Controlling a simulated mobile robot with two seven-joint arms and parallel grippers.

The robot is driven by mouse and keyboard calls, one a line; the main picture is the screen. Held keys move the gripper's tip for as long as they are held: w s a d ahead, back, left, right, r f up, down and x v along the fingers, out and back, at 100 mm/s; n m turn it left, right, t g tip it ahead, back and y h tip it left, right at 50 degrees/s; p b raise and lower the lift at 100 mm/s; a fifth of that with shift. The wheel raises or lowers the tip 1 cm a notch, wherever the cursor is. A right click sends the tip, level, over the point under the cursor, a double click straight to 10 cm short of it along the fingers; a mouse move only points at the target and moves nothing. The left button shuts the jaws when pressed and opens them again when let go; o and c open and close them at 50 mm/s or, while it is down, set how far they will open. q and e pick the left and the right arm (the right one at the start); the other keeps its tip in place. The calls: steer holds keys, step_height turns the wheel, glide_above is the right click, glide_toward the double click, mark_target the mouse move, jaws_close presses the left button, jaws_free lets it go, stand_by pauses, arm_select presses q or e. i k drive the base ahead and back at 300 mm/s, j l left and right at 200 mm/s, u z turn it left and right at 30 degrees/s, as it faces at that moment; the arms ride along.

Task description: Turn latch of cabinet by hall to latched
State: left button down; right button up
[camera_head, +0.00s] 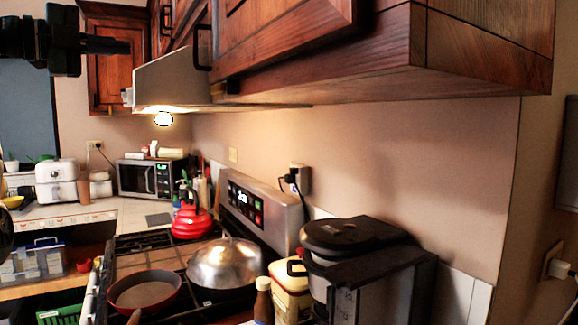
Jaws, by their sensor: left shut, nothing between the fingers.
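The dark red-brown wood upper cabinet (290,40) runs along the top of the view, and its near end is at the upper right. Its doors carry dark bar handles; one handle (193,48) is near the range hood. I cannot make out a latch on the cabinet. My left gripper (128,46) is at the upper left, black, with its fingers shut and nothing between them. In the picture it lies left of the cabinet doors and overlaps a farther corner cabinet (108,75).
Below are a stove with a red kettle (191,222), a domed metal lid (224,264) and a red pan (147,291). A black coffee maker (352,237) stands at the front right. The range hood (172,80) juts out under the cabinets.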

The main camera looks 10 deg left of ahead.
mark_target(219, 88)
steer(key=k+j, duration=1.25)
